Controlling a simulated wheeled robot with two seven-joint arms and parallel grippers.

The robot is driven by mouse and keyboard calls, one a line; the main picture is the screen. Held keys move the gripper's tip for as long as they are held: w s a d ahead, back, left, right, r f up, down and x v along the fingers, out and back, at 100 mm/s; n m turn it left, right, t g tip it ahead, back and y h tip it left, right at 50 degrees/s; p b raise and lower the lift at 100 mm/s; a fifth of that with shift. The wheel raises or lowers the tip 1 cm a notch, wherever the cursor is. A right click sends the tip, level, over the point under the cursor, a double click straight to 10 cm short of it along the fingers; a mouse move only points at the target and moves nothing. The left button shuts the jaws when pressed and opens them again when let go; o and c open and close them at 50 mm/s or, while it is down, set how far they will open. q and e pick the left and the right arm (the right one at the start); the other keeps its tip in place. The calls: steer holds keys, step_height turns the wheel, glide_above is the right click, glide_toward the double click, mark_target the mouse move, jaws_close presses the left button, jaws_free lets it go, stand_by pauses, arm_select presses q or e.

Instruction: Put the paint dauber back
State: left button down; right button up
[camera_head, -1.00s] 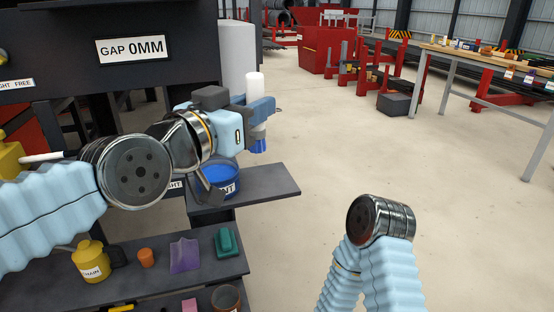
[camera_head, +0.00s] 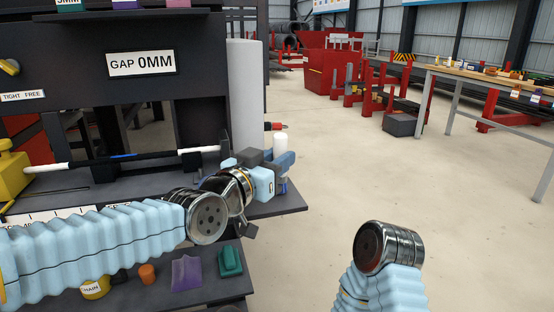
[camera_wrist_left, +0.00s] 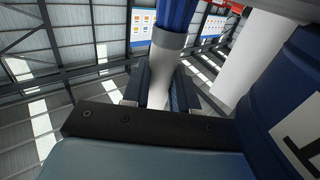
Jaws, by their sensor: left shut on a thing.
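The paint dauber (camera_head: 280,144) has a white handle and is upright in my left gripper (camera_head: 283,160), at the right end of the dark side shelf. Its blue end points down, mostly hidden behind the gripper. In the left wrist view, the fingers (camera_wrist_left: 161,90) are shut on the dauber's white shaft (camera_wrist_left: 160,72), with its grey collar and blue bristles beyond. The blue paint pot (camera_wrist_left: 287,100) stands close beside it in that view. My right gripper is out of view; only my right arm shows.
The side shelf (camera_head: 290,205) ends just right of the gripper, with open floor (camera_head: 340,165) beyond. A lower shelf holds a purple piece (camera_head: 186,272), a green piece (camera_head: 230,261) and an orange piece (camera_head: 148,273).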

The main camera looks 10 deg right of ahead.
arm_select(q)
steer(key=shift+f, duration=0.15)
steer(key=c, duration=0.8)
jaws_free()
steer(key=shift+c, duration=0.2)
